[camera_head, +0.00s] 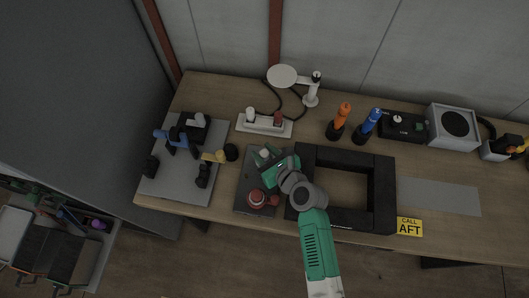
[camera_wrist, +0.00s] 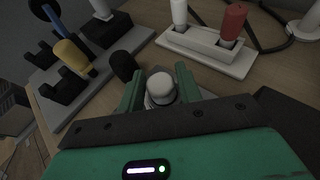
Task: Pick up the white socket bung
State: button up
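A white, round-topped bung (camera_wrist: 160,88) shows between my gripper's fingers in the wrist view. In the head view its pale top (camera_head: 265,153) shows at the far end of a dark grey panel (camera_head: 247,179), just left of my gripper (camera_head: 277,160). My gripper (camera_wrist: 160,82) looks open, one green finger on each side of the bung, with narrow gaps at most. The bung's lower part is partly hidden. Another white upright piece (camera_head: 251,114) stands beside a red one (camera_head: 278,118) in a white holder (camera_head: 264,130); they also show in the wrist view.
A red round fitting (camera_head: 256,197) sits on the panel's near end. A black frame (camera_head: 381,190) stands close on the right. A grey board (camera_head: 168,186) with black, blue and yellow parts lies left. Orange (camera_head: 341,118) and blue (camera_head: 369,123) handled tools stand behind.

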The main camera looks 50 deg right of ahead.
aim_at(264, 153)
jog(key=c, duration=0.5)
notch_tip(264, 153, up, 10)
jog(key=p, duration=0.4)
jog(key=shift+a, duration=0.1)
jog(key=w+a+r+n+y+p, duration=0.15)
jog(key=a+r, duration=0.25)
jog(key=a, duration=0.5)
jog(key=w+a+r+n+y, duration=0.2)
jog(key=w+a+r+y, duration=0.15)
jog(key=a, duration=0.65)
jog(key=w+a+r+n+y, duration=0.2)
jog(key=a+r, duration=0.2)
jog(key=a, duration=0.5)
jog(key=s+r+m+h+p, duration=0.1)
jog(key=s+r+p, duration=0.1)
jog(key=p, duration=0.4)
jog(key=s+r+m+h+p, duration=0.1)
jog(key=s+r+p, duration=0.1)
jog(key=p, duration=0.5)
jog(key=s+r+m+h+p, duration=0.1)
jog(key=s+r+h+p, duration=0.1)
jog(key=p, duration=0.5)
jog(key=shift+s+a+r+t, duration=0.1)
jog(key=shift+s+a+t, duration=0.15)
jog(key=shift+a+t, duration=0.05)
